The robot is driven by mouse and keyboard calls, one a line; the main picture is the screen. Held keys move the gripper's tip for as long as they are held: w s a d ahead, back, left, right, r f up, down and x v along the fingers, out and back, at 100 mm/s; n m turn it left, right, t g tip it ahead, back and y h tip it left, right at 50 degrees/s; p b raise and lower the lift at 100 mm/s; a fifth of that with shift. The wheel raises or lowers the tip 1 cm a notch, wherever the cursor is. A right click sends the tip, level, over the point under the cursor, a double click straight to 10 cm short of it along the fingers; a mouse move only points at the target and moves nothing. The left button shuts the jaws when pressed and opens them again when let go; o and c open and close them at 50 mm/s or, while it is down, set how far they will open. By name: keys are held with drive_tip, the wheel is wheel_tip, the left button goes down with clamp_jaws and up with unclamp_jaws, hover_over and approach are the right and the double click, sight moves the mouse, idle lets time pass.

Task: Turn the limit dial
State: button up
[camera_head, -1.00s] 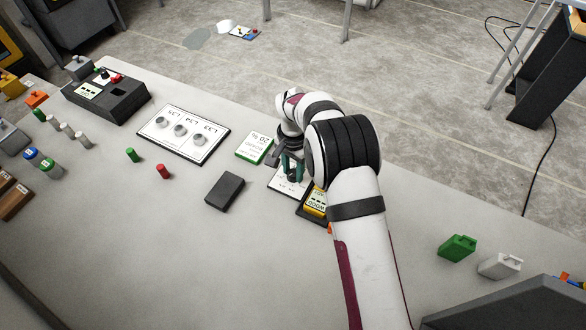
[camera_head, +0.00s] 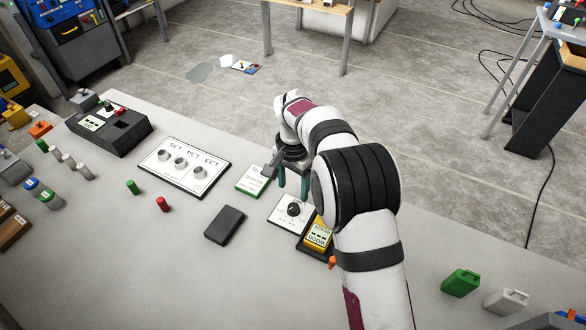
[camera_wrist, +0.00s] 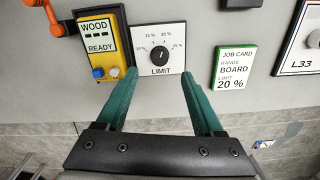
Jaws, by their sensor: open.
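The limit dial (camera_wrist: 160,54) is a black knob on a white plate (camera_wrist: 174,31) marked LIMIT, with percent marks around it. I cannot clearly read where its pointer stands. In the head view the dial (camera_head: 293,209) is uncovered, just in front of my gripper (camera_head: 293,186). In the wrist view my gripper (camera_wrist: 160,75) has its green fingers apart, one on each side below the dial, with nothing between them.
A yellow WOOD READY meter (camera_wrist: 97,42) in a dark holder stands close beside the dial plate. A panel with three round knobs (camera_head: 184,167), a black block (camera_head: 225,225) and small green and red pegs (camera_head: 162,204) are on the table.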

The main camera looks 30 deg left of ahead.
wheel_tip(320, 180, up, 8)
idle(0.4)
